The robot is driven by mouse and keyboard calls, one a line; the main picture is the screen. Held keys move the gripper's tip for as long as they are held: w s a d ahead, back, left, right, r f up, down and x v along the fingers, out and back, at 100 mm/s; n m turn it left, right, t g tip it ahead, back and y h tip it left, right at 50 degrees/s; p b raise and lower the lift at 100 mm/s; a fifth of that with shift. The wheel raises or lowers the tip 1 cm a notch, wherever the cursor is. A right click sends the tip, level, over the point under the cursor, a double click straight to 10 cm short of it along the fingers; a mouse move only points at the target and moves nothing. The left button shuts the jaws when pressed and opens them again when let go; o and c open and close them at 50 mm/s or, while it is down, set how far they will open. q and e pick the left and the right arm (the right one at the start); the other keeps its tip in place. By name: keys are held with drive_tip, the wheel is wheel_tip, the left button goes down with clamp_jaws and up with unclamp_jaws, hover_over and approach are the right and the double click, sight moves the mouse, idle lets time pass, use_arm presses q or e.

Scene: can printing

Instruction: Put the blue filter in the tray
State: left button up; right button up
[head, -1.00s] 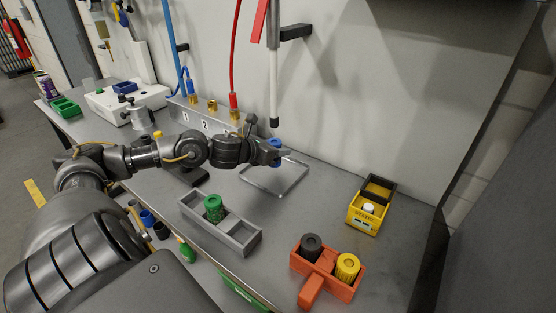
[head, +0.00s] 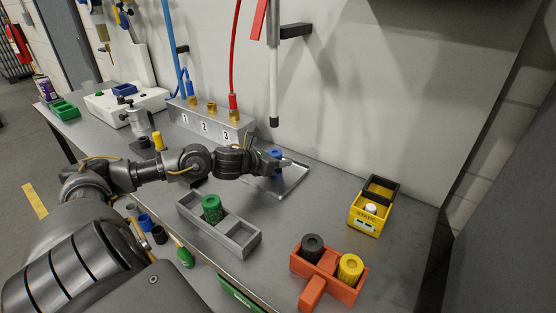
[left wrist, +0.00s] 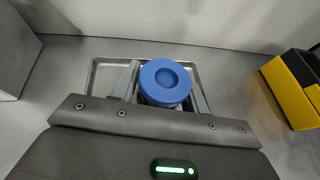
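The blue filter (head: 276,153) is a round cap-topped piece. It is upright between the fingers of my left gripper (head: 275,159), which looks shut on it. In the left wrist view the blue filter (left wrist: 165,82) stands between the two fingers, over the right part of the tray. The tray (head: 291,181) is a shallow, shiny metal rectangle on the bench, and its left part shows bare in the left wrist view (left wrist: 104,76). The gripper hides part of the tray and the filter's lower body, so I cannot tell whether they touch. My right gripper is not in view.
A grey holder (head: 239,236) with a green filter (head: 211,208) stands in front. An orange carrier (head: 312,283) with black and yellow pieces is at the front right. A yellow box (head: 366,221) stands right of the tray. A numbered manifold (head: 210,122) is behind my arm.

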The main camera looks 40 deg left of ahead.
use_arm(q)
drive_tip(key=shift+o, duration=1.4)
